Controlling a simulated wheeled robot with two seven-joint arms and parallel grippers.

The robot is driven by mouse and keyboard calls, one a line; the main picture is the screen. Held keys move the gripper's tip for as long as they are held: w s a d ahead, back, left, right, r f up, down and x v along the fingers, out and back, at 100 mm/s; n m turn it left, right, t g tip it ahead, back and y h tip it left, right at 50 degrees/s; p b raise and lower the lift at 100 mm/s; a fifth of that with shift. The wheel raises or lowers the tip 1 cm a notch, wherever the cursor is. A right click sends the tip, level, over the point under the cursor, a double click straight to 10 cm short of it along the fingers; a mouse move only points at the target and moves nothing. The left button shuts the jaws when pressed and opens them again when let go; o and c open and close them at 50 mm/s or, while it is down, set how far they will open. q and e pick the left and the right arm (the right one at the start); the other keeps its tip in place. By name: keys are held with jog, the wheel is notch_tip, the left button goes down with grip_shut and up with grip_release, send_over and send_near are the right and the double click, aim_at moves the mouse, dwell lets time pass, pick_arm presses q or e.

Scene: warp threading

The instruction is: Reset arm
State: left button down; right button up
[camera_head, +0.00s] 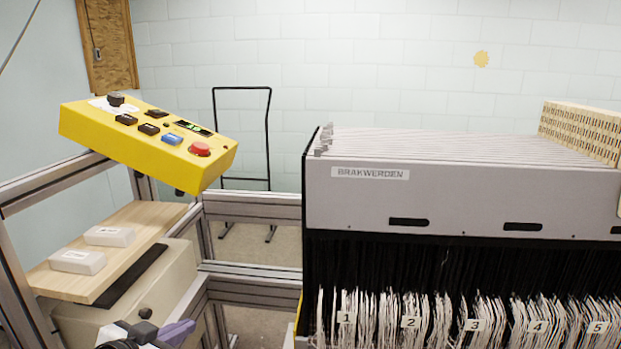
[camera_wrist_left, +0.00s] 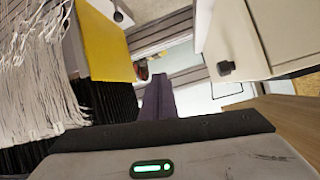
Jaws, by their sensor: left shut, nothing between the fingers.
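My left gripper (camera_head: 180,330) shows at the bottom edge of the head view, left of centre, with purple fingers. The fingers are shut and empty. They also show end-on in the middle of the left wrist view (camera_wrist_left: 158,98). In the head view the gripper is in front of the metal frame, left of the threading machine (camera_head: 450,200) with its hanging white threads (camera_head: 390,318). My right gripper is in neither view.
A yellow control box (camera_head: 90,125) with a red button tops the frame at left. Below it, a wooden shelf (camera_head: 150,217) holds two small white boxes (camera_head: 78,261). A beige cabinet (camera_wrist_left: 232,40) stands close by at right in the wrist view; white threads (camera_wrist_left: 35,90) hang at left.

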pick_arm(q)
jog(key=s+d+f+n+g, duration=0.1)
jog(key=s+d+f, duration=0.2)
jog(key=s+f, duration=0.5)
jog(key=s+d+f+g, duration=0.1)
jog(key=s+d+f, duration=0.1)
jog(key=s+f, duration=0.7)
jog(key=s+d+f+n+g, duration=0.1)
jog(key=s+d+f, duration=0.2)
jog(key=s+f, duration=0.5)
jog(key=s, duration=0.3)
jog(key=shift+s+d+f+n, duration=0.25)
jog(key=shift+s+d+n, duration=0.05)
